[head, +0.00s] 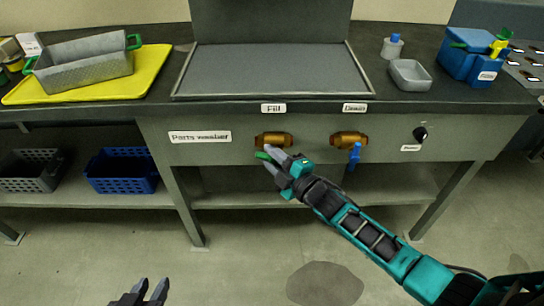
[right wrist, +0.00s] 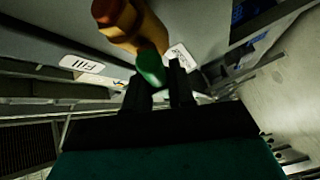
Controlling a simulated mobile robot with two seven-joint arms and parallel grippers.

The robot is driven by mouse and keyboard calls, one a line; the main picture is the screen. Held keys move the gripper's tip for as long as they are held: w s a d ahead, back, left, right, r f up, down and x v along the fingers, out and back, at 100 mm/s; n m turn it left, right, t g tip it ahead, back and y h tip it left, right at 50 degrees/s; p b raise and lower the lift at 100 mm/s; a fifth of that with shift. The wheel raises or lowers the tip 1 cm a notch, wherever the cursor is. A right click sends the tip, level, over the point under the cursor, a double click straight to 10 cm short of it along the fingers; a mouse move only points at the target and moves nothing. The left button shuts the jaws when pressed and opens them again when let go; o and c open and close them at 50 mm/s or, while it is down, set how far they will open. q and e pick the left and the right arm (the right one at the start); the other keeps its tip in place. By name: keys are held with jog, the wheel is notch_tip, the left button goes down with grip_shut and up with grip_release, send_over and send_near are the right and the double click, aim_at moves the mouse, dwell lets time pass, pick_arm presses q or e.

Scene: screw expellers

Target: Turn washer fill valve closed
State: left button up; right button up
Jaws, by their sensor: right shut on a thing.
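The fill valve is a brass body (head: 273,140) on the parts washer's front panel, under the "Fill" label (head: 273,108). Its green handle (head: 263,156) shows at the fingertips of my right gripper (head: 277,161). In the right wrist view the brass body (right wrist: 142,28) is at the top, and the green handle (right wrist: 151,68) lies at the fingers. My right gripper (right wrist: 160,85) is shut on this handle, and the fingers hide part of it. My left gripper (head: 143,291) is at the bottom edge of the head view, low, apart from the washer, its fingers apart and empty.
A second brass valve (head: 349,140) with a blue handle (head: 354,156) pointing down is to the right. A black knob (head: 420,133) is further right. A yellow tray (head: 95,88) with a metal basket (head: 85,66) and a blue bin (head: 470,58) stand on the counter.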

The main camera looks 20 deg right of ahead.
grip_shut()
